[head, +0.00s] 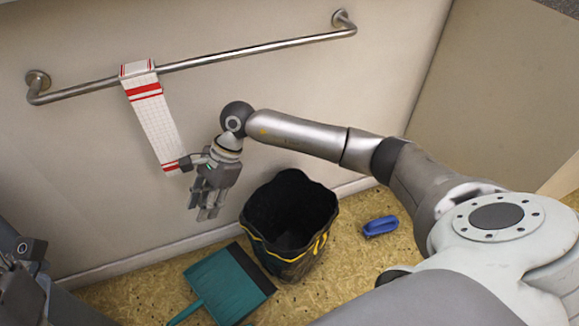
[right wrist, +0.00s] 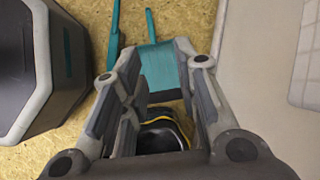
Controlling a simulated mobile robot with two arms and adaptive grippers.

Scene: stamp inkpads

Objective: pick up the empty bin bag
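The black bin bag (head: 289,203) stands upright on the floor by the wall, its wide mouth facing up and its inside dark. A yellow band runs around its side. I cannot tell whether a bin stands inside it. My right gripper (head: 207,212) hangs fingers down, to the left of the bag's mouth and apart from it. It is open and empty; in the right wrist view part of the bag (right wrist: 160,138) shows between its fingers. My left gripper (head: 18,275) is only partly in view at the lower left edge.
A teal dustpan (head: 227,283) lies on the floor against the bag's left front. A blue object (head: 380,226) lies to the right of the bag. A metal rail (head: 255,49) on the wall carries a red and white towel (head: 155,115), close behind my right gripper.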

